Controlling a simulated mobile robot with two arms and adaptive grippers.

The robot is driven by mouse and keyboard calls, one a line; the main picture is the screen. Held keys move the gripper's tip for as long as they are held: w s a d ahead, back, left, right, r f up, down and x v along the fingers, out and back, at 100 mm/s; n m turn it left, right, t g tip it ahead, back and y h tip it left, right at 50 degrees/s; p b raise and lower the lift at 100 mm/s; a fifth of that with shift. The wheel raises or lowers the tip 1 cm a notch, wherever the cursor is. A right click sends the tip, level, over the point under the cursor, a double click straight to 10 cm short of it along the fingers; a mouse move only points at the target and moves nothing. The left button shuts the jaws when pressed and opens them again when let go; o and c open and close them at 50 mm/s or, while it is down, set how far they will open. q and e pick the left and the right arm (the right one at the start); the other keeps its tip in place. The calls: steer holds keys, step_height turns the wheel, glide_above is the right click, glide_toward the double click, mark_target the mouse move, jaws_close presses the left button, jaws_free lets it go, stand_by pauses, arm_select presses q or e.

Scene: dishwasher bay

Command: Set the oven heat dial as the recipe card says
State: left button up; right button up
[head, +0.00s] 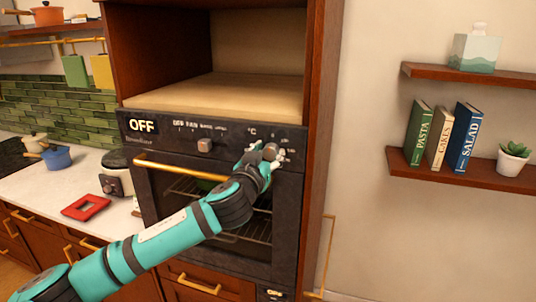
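The black oven (225,247) stands in a wooden cabinet, with a display (143,126) reading OFF. A square-looking knob (205,145) sits mid-panel below a row of function labels. The heat dial (271,150) is at the panel's right, below a °C mark. My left gripper (265,160) is at the heat dial, its fingers around or right beside it. I cannot tell whether the fingers press on it. The dial's setting is too small to read. No recipe card can be made out. My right gripper is not in view.
A gold handle (165,168) crosses the oven door. On the left counter are a blue pot (57,158), a red frame-like object (87,207) and a kitchen scale (113,182). Right wall shelves hold books (440,138) and a plant (513,157). The niche above the oven is empty.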

arm_select(q)
steer(key=c, duration=0.7)
steer(key=shift+o, duration=0.2)
steer(key=shift+f, duration=0.1)
